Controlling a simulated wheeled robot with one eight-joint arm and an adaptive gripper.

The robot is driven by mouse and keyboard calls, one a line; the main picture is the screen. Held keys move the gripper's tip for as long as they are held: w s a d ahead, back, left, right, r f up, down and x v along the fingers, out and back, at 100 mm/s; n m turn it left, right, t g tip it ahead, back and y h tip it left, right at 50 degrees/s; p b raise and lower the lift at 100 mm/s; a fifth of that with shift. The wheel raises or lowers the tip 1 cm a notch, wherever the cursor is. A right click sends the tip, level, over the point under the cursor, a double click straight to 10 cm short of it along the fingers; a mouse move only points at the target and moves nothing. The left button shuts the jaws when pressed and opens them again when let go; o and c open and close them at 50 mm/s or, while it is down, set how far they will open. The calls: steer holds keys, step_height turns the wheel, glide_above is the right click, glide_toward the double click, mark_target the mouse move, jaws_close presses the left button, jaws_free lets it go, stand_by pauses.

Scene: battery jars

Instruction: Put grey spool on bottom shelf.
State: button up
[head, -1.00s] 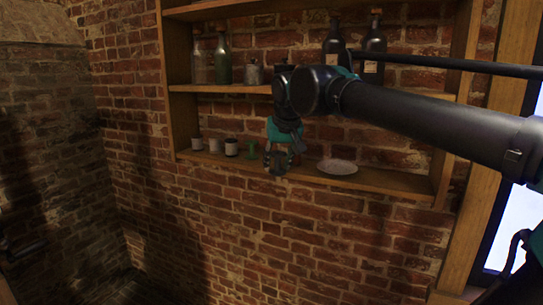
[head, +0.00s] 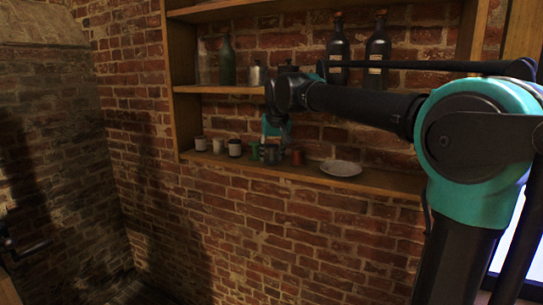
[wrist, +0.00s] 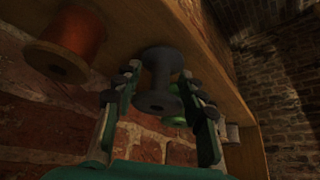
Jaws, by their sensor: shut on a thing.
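The grey spool (wrist: 158,85) is between the two fingers of my gripper (wrist: 160,98) in the wrist view, and the fingers are shut on it. In the head view my gripper (head: 270,150) is at the front of the bottom shelf (head: 385,181), with the spool between the green spool and the orange spool. The grey spool is small and dark there. I cannot tell whether it touches the shelf board.
The green spool (head: 254,150) stands close on the left and the orange spool (head: 298,156) close on the right. A white plate (head: 340,168) lies further right. Jars (head: 235,148) stand further left. Bottles (head: 377,55) stand on the shelf above.

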mark_target(273, 147)
steer(key=shift+s+f, duration=0.1)
steer(key=shift+f, duration=0.15)
steer(key=o, duration=1)
steer(key=shift+f, duration=0.1)
steer(key=v, duration=0.5)
steer(key=shift+s+d+r, duration=0.1)
steer(key=shift+s+r, duration=0.05)
steer(key=shift+r, duration=0.2)
steer(key=s+d, duration=0.3)
steer(key=s, duration=0.8)
steer(key=shift+d+f, duration=0.2)
steer(key=shift+d, duration=0.15)
